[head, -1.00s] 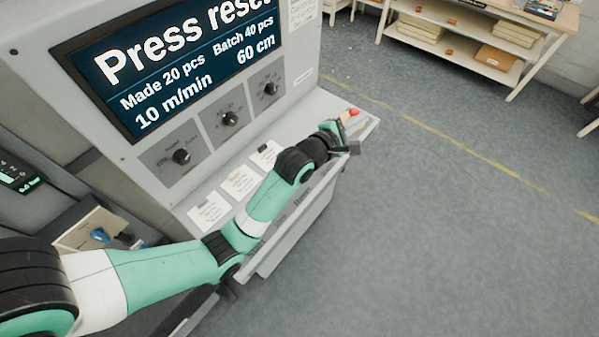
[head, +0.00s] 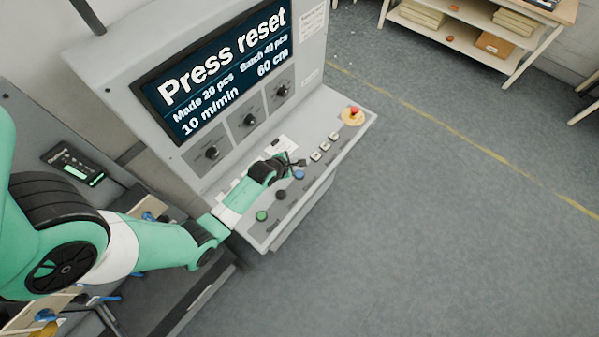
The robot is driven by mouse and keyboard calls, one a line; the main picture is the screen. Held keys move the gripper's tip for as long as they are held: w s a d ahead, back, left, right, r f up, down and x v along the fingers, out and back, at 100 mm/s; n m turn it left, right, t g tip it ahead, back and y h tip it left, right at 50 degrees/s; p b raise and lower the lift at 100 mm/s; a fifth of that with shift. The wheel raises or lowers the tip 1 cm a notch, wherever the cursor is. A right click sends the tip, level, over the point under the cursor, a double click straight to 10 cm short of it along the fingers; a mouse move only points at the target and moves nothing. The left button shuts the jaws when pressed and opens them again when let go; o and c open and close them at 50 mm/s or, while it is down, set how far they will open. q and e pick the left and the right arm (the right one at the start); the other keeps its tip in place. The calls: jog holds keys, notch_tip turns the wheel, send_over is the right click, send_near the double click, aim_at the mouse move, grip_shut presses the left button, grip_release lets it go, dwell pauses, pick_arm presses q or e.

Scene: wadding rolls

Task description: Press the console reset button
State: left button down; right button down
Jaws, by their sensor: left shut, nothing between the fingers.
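The grey console (head: 225,170) has a screen (head: 225,72) reading "Press reset". On its sloped front panel are a green button (head: 262,216), a black button (head: 281,195) and a blue button (head: 299,175) in a row. The label by the blue button is too small to read, so I cannot tell which is reset. My left gripper (head: 301,163) is shut and empty, just above the blue button, at its far side. I cannot tell whether it touches the panel. My right gripper is not in view.
Dark knobs (head: 249,120) are below the screen. A shelf bench (head: 470,40) stands at the back right. The floor at right is clear.

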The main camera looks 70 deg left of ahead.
pick_arm(q)
jog(key=b, duration=0.8)
send_over(297, 176)
notch_tip(297, 176, down, 8)
jog(key=shift+a+r, duration=0.1)
jog(key=shift+f, duration=0.5)
dwell(1.1)
jog(key=shift+f+b, duration=0.4)
jog(key=shift+b, duration=0.05)
jog(key=shift+f+b, duration=0.35)
jog(key=shift+f, duration=0.1)
dwell(0.4)
jog(key=shift+r, duration=0.15)
jog(key=shift+r+p, duration=0.7)
jog(key=shift+p, duration=0.15)
